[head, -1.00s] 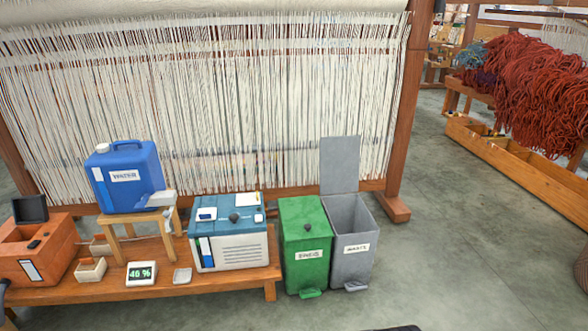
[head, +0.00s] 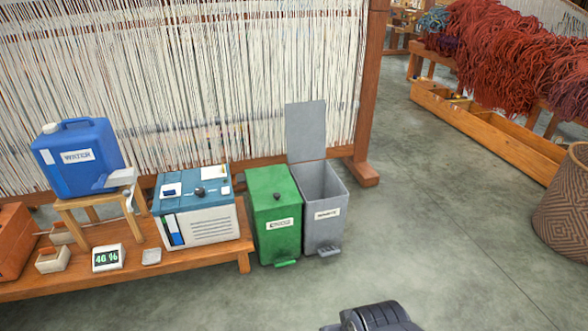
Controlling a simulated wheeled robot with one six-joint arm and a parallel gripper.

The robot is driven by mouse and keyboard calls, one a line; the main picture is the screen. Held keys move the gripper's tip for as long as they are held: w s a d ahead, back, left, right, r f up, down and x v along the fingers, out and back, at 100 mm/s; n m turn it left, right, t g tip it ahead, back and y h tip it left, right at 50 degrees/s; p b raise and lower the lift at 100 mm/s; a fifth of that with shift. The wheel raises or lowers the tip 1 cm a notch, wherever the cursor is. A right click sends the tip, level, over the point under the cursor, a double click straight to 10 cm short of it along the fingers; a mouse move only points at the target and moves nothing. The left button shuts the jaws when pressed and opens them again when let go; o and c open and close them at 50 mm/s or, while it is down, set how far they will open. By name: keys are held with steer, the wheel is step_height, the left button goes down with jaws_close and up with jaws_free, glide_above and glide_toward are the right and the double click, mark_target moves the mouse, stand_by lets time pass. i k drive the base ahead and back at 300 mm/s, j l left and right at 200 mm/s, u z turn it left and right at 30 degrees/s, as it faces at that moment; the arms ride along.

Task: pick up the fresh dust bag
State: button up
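I cannot make out a fresh dust bag for certain in the head view. A white and teal machine (head: 205,226) with a blue level strip stands on the low wooden bench, and a flat white piece (head: 213,173) lies at the back of its top. A green lidded bin (head: 274,215) stands shut to its right. A grey bin (head: 322,206) labelled as waste stands beside that with its lid up; its floor is hidden. My gripper is not in view; only a dark part of my own body shows at the bottom edge.
A blue water jug (head: 78,158) stands on a small wooden stool above the bench (head: 130,278). A display (head: 107,258) reads 46 %. A loom stands behind. A woven basket (head: 567,205) is at the right edge. The grey floor (head: 430,230) in between is clear.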

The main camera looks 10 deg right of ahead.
mark_target(50, 259)
steer(key=u, duration=1.7)
